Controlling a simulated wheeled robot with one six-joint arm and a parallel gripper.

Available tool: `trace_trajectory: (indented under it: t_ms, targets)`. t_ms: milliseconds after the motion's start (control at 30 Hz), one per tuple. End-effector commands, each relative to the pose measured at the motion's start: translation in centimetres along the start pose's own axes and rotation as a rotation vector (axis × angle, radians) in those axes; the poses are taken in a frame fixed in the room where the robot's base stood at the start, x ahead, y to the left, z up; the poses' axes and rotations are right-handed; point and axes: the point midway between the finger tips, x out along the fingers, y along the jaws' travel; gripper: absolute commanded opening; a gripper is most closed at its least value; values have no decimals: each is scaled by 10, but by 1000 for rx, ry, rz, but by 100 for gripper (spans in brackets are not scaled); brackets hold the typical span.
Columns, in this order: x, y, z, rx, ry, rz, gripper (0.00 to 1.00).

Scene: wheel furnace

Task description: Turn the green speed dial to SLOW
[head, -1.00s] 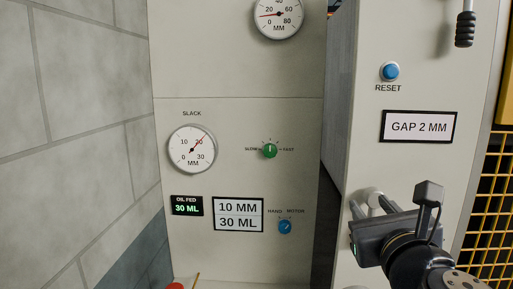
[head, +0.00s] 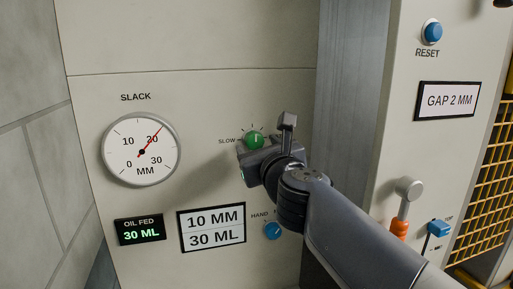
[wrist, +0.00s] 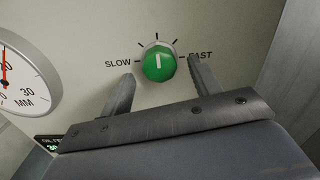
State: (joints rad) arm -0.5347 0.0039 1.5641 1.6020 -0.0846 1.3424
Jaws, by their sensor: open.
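The green speed dial (head: 255,140) is on the pale panel, and it also shows in the wrist view (wrist: 159,63). Its white pointer mark points straight up, midway between the SLOW label (wrist: 118,64) at left and the FAST label (wrist: 201,55) at right. My gripper (wrist: 160,88) is open, one finger low at either side of the dial. The fingers look apart from the dial, and nothing is between them. In the head view my gripper (head: 262,150) covers the dial's lower edge and the FAST label.
The slack gauge (head: 141,150) is left of the dial. Below are the oil display (head: 140,230), a sign (head: 212,228) and a blue HAND knob (head: 273,231). At right are a RESET button (head: 433,32) and an orange-handled lever (head: 400,228).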

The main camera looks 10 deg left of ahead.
Motion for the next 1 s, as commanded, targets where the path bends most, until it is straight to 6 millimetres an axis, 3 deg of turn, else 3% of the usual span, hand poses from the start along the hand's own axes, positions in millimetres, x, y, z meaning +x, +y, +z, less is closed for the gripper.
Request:
trace_trajectory:
  t_ms: [200, 533, 1000]
  targets:
    - [16, 0, 0, 1, 0, 0, 59]
    - [18, 0, 0, 1, 0, 0, 59]
    - [18, 0, 0, 1, 0, 0, 21]
